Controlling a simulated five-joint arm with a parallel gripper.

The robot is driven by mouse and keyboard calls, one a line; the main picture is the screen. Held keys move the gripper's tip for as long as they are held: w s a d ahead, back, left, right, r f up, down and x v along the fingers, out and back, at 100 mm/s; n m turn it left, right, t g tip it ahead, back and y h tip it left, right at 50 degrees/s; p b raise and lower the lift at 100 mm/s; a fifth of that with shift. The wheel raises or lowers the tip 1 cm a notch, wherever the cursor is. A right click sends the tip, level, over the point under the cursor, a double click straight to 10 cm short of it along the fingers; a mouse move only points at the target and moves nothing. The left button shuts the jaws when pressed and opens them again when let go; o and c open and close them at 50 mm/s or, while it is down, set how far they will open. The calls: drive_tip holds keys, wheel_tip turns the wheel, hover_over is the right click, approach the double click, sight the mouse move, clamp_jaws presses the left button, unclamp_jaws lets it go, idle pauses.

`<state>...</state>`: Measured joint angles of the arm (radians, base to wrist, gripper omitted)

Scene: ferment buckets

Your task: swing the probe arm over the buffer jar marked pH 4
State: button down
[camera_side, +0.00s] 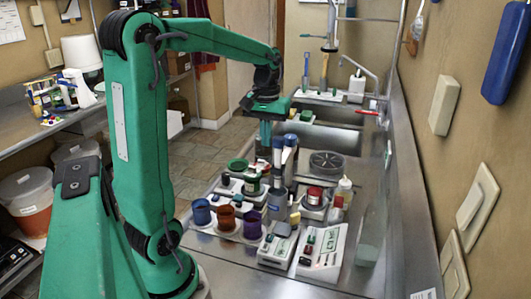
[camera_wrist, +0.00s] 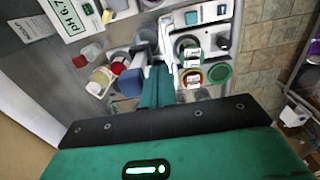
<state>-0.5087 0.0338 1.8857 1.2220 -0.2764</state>
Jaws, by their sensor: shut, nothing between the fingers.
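My gripper (camera_side: 265,140) is shut and empty, pointing down above the jar stand; in the wrist view its teal fingers (camera_wrist: 157,85) are together. They are beside or just above a pale upright probe arm (camera_wrist: 166,42), with a blue part (camera_wrist: 131,82) to their left; I cannot tell whether they touch. In the side view blue and white upright parts (camera_side: 281,165) stand below the gripper. Labelled jars (camera_wrist: 191,55) and an orange-rimmed jar (camera_wrist: 191,77) stand to the right of the fingers in the wrist view. Their markings are too small to read, so the pH 4 jar cannot be told.
Blue (camera_side: 201,211), orange (camera_side: 225,217) and purple (camera_side: 252,224) cups stand at the front. A red-topped jar (camera_side: 314,195) and a pale bottle (camera_side: 344,188) stand right. White meter boxes (camera_side: 322,252) sit nearer. A green lid (camera_wrist: 218,75) lies by the jars. A sink (camera_side: 325,137) is behind.

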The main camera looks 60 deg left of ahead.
drive_tip(key=shift+w+d, duration=0.75)
drive_tip(key=shift+d, duration=0.35)
drive_tip(key=shift+w, duration=0.1)
drive_tip(key=shift+w+d, duration=1.05)
drive_tip(key=shift+w, duration=0.1)
drive_tip(key=shift+w+d, duration=0.4)
drive_tip(key=shift+w, duration=0.35)
drive_tip(key=shift+w+d, duration=0.35)
drive_tip(key=shift+w, duration=0.35)
